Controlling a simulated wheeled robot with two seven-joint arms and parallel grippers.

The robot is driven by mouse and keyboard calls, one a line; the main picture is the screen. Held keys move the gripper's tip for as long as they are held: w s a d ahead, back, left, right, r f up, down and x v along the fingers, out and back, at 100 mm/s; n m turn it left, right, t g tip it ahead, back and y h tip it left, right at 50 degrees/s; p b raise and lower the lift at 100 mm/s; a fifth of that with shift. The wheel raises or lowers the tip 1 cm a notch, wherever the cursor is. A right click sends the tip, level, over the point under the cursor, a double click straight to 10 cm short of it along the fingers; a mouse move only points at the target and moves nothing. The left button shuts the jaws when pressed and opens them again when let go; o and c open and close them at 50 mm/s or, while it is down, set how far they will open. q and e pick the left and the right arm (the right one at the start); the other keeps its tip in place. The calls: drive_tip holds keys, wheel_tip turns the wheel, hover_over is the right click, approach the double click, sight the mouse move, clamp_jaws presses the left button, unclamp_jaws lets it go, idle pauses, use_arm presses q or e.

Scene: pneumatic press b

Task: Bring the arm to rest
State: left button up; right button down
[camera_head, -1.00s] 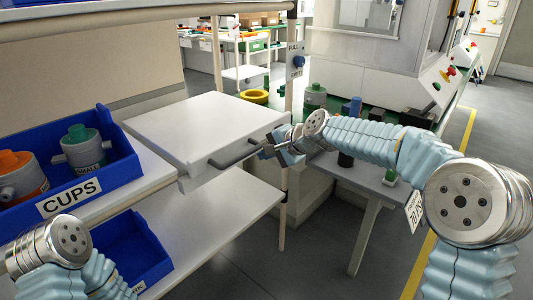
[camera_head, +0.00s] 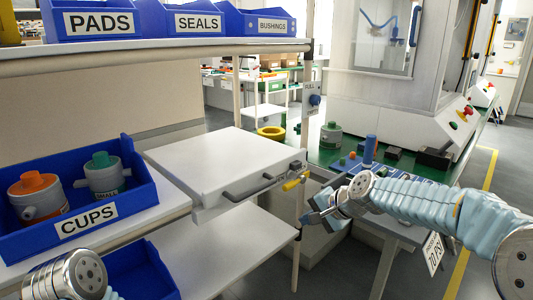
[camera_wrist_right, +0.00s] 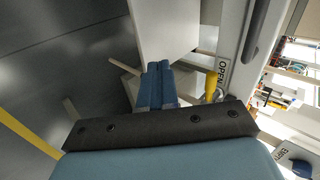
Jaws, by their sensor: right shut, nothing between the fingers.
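My right arm comes in from the right in the head view. Its gripper (camera_head: 316,212) hangs in front of and below the yellow lever (camera_head: 296,181), apart from it and from the grey handle (camera_head: 247,188) of the white box-like unit (camera_head: 215,165). In the right wrist view the two blue fingers (camera_wrist_right: 157,84) lie together, shut and empty. The yellow lever also shows there (camera_wrist_right: 211,88), beside an OPEN label (camera_wrist_right: 222,76). Of my left arm only a joint shows at the lower left; its gripper is out of view.
A blue CUPS bin (camera_head: 88,222) with orange-topped and green-topped parts stands at the left. PADS, SEALS and BUSHINGS bins line the upper shelf (camera_head: 150,54). A post (camera_head: 304,130) rises beside the white unit. A bench (camera_head: 400,232) lies behind my right forearm. Open floor (camera_head: 335,265) shows below.

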drive_tip(key=s+a+f+n+g+h, duration=0.1)
drive_tip(key=s+f, duration=0.2)
drive_tip(key=f, duration=0.7)
drive_tip(key=s+f+n+g, duration=0.1)
drive_tip(key=s+f, duration=0.3)
drive_tip(key=f, duration=0.5)
drive_tip(key=s+a+f+n+g+h, duration=0.1)
drive_tip(key=s+f+g, duration=0.15)
drive_tip(key=f, duration=0.75)
drive_tip(key=s+a+f+n+g, duration=0.1)
drive_tip(key=s+f+n, duration=0.1)
drive_tip(key=s+f, duration=0.4)
drive_tip(key=s+a+f+n+g, duration=0.1)
drive_tip(key=s+f, duration=0.5)
drive_tip(key=s, duration=0.8)
drive_tip(key=shift+a+n, duration=0.35)
drive_tip(key=shift+n, duration=0.45)
